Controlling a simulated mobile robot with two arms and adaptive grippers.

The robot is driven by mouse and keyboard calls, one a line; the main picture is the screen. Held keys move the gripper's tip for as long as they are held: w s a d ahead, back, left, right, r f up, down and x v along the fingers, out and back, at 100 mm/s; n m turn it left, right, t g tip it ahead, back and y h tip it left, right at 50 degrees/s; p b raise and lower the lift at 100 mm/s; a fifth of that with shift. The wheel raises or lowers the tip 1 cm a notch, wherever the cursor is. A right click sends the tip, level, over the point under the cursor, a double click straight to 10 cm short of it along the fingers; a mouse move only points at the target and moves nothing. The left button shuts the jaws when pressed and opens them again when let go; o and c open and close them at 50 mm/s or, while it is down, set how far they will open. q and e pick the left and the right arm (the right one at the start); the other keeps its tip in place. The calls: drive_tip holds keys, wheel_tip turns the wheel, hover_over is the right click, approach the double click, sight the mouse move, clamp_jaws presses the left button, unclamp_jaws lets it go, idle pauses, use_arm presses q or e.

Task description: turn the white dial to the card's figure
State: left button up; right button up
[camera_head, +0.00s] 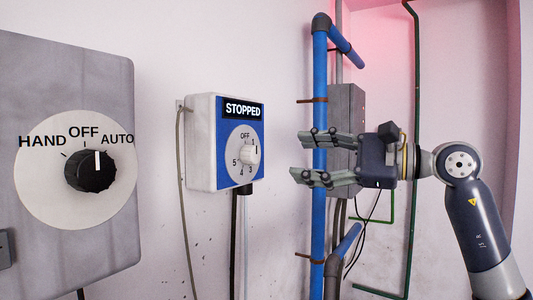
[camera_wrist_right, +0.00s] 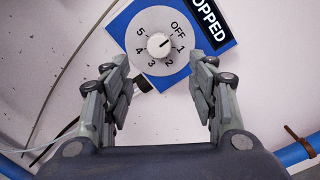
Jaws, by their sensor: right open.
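The white dial (camera_head: 249,155) sits on a blue-fronted box (camera_head: 202,143) on the wall, ringed by OFF and figures up to 5. A STOPPED display is above it. In the right wrist view the dial (camera_wrist_right: 160,46) is ahead, its dark mark pointing up and right, roughly between OFF and 1; the exact setting is hard to tell. My right gripper (camera_head: 303,157) is open and empty, to the right of the box and apart from the dial. In the wrist view its fingers (camera_wrist_right: 164,85) are spread below the dial. I see no card. My left gripper is out of view.
A grey panel (camera_head: 62,257) with a black HAND/OFF/AUTO knob (camera_head: 90,171) fills the left. A blue pipe (camera_head: 320,90) runs vertically behind my right gripper, near a grey box (camera_head: 347,105). Cables hang below the dial box. Space between gripper and dial looks clear.

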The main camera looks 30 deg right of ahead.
sight(257, 156)
drive_tip(key=p+x, duration=0.3)
drive_tip(key=x, duration=0.5)
drive_tip(key=shift+a+r+p, duration=0.1)
drive_tip(key=shift+p, duration=0.2)
drive_tip(key=shift+w+a, duration=0.35)
drive_tip(key=shift+w, duration=0.2)
drive_tip(key=c, duration=1.1)
